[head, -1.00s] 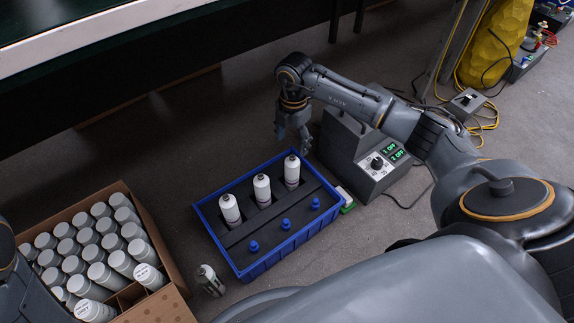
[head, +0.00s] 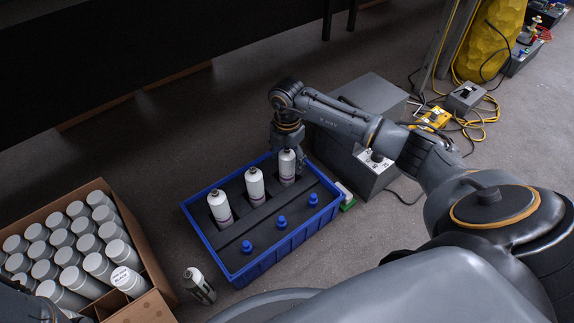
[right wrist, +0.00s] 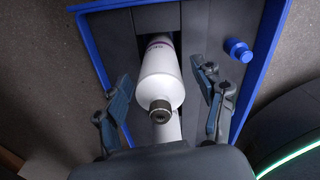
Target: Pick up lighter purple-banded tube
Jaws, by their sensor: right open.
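Three white tubes with dark caps stand in a row in the black insert of a blue bin (head: 247,277): left (head: 220,208), middle (head: 255,187) and right (head: 287,166). The head view is too small to compare their band shades. In the right wrist view a tube (right wrist: 158,72) with a purple band lies between the spread fingers of my open right gripper (right wrist: 162,100), with gaps on both sides. My left gripper is not in view.
Blue knobs (head: 282,222) line the bin's near side. A grey control box (head: 366,105) stands close behind my right arm. A carton (head: 150,262) of grey-white tubes is at left. A single bottle (head: 199,286) stands on the floor between carton and bin.

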